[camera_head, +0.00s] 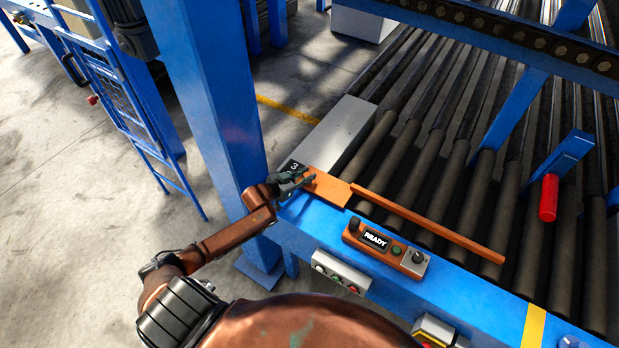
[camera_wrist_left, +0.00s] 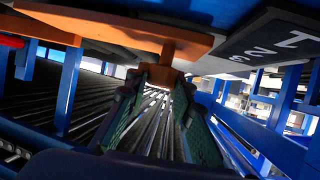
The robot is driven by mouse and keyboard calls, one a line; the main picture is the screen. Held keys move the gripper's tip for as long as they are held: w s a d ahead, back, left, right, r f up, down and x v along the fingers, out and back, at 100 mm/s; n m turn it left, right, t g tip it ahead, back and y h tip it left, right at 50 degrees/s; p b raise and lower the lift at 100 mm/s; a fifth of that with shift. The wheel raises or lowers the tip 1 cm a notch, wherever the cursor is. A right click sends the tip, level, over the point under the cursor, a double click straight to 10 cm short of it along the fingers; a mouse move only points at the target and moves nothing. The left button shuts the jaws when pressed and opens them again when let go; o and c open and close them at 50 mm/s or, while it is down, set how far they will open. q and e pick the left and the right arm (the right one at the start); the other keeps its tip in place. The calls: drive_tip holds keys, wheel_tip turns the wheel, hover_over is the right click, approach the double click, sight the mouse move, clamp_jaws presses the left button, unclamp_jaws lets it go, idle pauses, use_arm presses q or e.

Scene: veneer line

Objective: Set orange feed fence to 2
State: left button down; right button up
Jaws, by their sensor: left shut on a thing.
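The orange feed fence (camera_head: 429,223) is a wide plate with a long thin bar that reaches right over the rollers. Its plate also shows in the left wrist view (camera_wrist_left: 95,28), with a short orange stem (camera_wrist_left: 168,52). My left gripper (camera_head: 300,180) is at the plate's left end, and its fingers (camera_wrist_left: 160,80) are shut on the stem. A dark scale plate (camera_head: 293,166) lies beside the fence, with a 3 showing in the head view. In the wrist view the scale (camera_wrist_left: 270,47) shows 1, 2 and 3. I cannot tell which mark the fence is at. My right gripper is out of view.
An orange panel (camera_head: 384,249) reading READY sits on the blue rail in front of the fence. A grey button box (camera_head: 341,273) hangs below. A blue post (camera_head: 214,100) stands close behind my left arm. A red handle (camera_head: 549,198) is at the right, above the rollers.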

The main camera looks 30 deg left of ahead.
use_arm(q)
drive_tip(key=c, duration=2.2)
unclamp_jaws()
drive_tip(key=o, duration=0.5)
drive_tip(key=shift+o, duration=0.2)
drive_tip(key=shift+s, duration=0.1)
drive_tip(key=v, duration=1.1)
drive_tip(key=shift+s+r, duration=0.25)
drive_tip(key=shift+s, duration=0.1)
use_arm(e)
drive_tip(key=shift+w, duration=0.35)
use_arm(q)
drive_tip(key=shift+a, duration=0.1)
